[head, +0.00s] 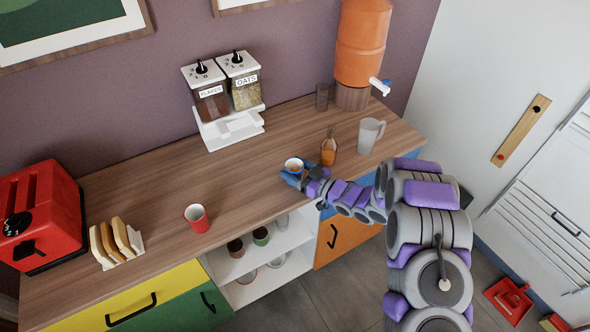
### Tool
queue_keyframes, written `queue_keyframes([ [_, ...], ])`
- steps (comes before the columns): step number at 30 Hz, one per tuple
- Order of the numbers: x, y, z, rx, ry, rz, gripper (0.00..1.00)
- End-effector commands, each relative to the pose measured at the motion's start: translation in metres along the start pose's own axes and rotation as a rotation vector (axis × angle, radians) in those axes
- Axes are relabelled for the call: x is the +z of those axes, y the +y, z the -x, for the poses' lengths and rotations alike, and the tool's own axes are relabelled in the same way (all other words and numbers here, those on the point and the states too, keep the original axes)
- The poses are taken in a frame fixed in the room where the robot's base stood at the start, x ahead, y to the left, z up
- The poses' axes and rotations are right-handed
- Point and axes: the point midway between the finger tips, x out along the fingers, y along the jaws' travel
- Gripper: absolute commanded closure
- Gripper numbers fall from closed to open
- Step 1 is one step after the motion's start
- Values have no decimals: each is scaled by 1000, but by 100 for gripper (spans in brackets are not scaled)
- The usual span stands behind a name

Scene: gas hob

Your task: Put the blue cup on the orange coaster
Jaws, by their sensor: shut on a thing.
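My gripper (296,176) is over the wooden counter, right of its middle, and is shut on a small cup (293,164). The cup has a pale rim and looks upright. Blue shows around its lower part, but I cannot tell where the cup ends and the fingers begin. I cannot tell whether its base touches the counter. I cannot make out an orange coaster; an orange-brown patch shows within the cup's rim.
An amber bottle (328,148) and a clear pitcher (370,134) stand close right of my gripper. A red cup (197,217) stands to the left, near the front edge. Cereal dispensers (228,95) stand behind. A toast rack (116,242) and red toaster (40,213) are far left.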

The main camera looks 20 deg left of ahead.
Motion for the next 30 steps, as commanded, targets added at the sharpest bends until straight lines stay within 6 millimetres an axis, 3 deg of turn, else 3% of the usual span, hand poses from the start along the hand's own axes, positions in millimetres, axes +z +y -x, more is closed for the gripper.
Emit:
queue_keyframes([
  [3, 3, 0, 0, 0, 0, -1, 68],
  [4, 3, 0, 0, 0, 0, -1, 31],
  [11, 3, 0, 0, 0, 0, 0, 9],
  [24, 6, 0, 0, 1, 1, 0, 7],
  [30, 1, 2, 29, 2, 1, -1, 7],
])
